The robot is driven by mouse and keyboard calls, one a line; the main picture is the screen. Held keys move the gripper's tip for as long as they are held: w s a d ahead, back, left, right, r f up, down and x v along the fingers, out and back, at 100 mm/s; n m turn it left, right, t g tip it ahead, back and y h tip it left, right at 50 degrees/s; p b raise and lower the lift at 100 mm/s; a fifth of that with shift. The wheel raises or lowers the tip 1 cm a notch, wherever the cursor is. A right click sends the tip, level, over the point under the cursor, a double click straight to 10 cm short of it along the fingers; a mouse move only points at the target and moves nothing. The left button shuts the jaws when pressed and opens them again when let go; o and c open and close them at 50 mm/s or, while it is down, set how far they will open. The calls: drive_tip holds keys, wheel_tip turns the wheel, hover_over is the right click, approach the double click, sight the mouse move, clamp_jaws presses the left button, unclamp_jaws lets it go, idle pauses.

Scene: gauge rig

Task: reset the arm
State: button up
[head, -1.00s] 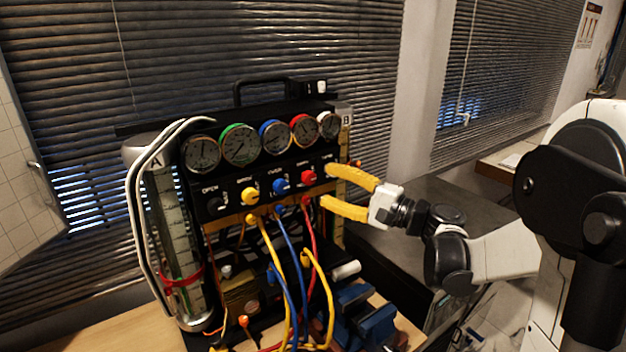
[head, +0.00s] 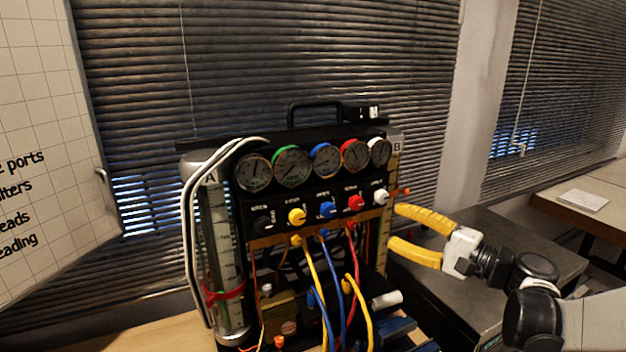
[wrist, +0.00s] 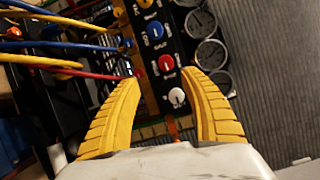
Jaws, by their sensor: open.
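My gripper (head: 396,227) has two yellow ribbed fingers and is open and empty. In the head view it stands at the right side of the gauge rig (head: 255,217), with its fingertips close to the rig's right edge, near the letter B. In the wrist view my gripper (wrist: 165,85) faces the panel, with the white knob (wrist: 177,97) and the red knob (wrist: 166,63) seen between the fingers. I cannot tell whether a fingertip touches the rig. The white knob also shows in the head view (head: 380,196).
The rig carries several round gauges (head: 291,166), coloured knobs and hanging yellow, blue and red hoses (head: 338,275). A clear cylinder (head: 222,260) stands at its left. A whiteboard (head: 35,130) is at far left. A dark bench (head: 490,255) lies behind my arm.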

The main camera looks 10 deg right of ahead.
drive_tip(key=s+a+f+n+g+h+b, duration=0.1)
drive_tip(key=s+a+f+n+g+h, duration=0.4)
drive_tip(key=s+a+f, duration=0.5)
drive_tip(key=s+d+f+n+g+h+b, duration=0.1)
drive_tip(key=s+d+f+n+h, duration=0.2)
drive_tip(key=s+n+h, duration=0.3)
drive_tip(key=s+f+h, duration=0.1)
drive_tip(key=s, duration=0.4)
drive_tip(key=shift+f+n+g, duration=0.2)
drive_tip(key=shift+n+g, duration=0.1)
